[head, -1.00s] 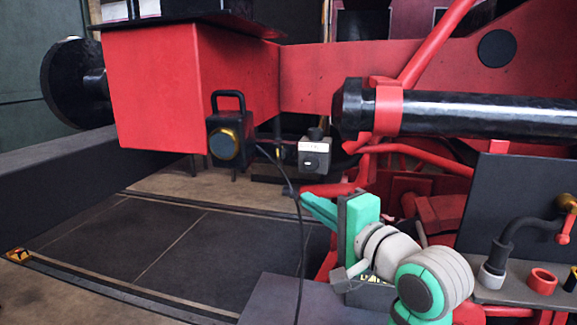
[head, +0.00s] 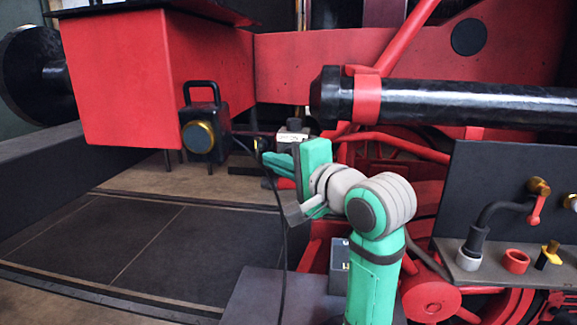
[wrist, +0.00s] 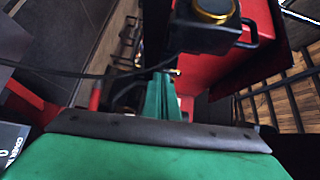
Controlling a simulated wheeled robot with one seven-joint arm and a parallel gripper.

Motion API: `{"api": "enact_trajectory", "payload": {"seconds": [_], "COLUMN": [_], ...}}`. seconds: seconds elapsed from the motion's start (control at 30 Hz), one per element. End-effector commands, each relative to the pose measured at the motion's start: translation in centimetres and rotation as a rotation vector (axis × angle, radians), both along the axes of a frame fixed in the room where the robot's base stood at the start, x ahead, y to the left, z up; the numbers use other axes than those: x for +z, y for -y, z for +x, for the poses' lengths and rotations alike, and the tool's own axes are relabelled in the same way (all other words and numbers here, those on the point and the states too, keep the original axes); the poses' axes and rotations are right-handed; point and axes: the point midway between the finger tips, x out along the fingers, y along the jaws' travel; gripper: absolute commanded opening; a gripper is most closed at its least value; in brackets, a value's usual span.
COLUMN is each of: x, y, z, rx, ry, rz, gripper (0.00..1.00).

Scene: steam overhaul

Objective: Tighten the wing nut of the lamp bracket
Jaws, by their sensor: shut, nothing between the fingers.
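The black lamp (head: 218,118) with a brass-ringed lens hangs at the front of the red beam. It also shows at the top of the wrist view (wrist: 205,38). A small brass-coloured piece (head: 260,145), perhaps the wing nut, shows right of the lamp, just above my fingers. A tiny brass spot shows past my fingers in the wrist view; its shape is too small to tell. My green gripper (head: 270,160) points left, right of and a little below the lamp. Its fingers are shut with nothing between them. The bracket itself is hard to make out.
A black cable (head: 282,225) hangs from the lamp, close to my gripper. A red beam (head: 120,85) stands left. A dark panel (head: 510,185) with valve handles stands right. Dark floor plates (head: 130,245) lie clear below left.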

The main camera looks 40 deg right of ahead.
Motion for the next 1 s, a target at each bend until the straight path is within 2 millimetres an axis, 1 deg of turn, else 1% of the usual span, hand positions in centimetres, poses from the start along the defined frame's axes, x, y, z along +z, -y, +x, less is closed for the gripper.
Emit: {"api": "enact_trajectory", "payload": {"seconds": [0.1, 0.2, 0.63, 1.0], "x": [-0.1, -0.1, -0.2, -0.7], "y": [0.4, 0.5, 0.4, -0.3], "z": [0.9, 1.3, 1.6, 2.4], "rx": [-0.006, -0.008, -0.005, -0.002], "ry": [-0.001, 0.0, 0.004, 0.094], "rz": [0.001, -0.001, 0.002, 0.082], "gripper": [0.0, 0.0, 0.0, 0.0]}}
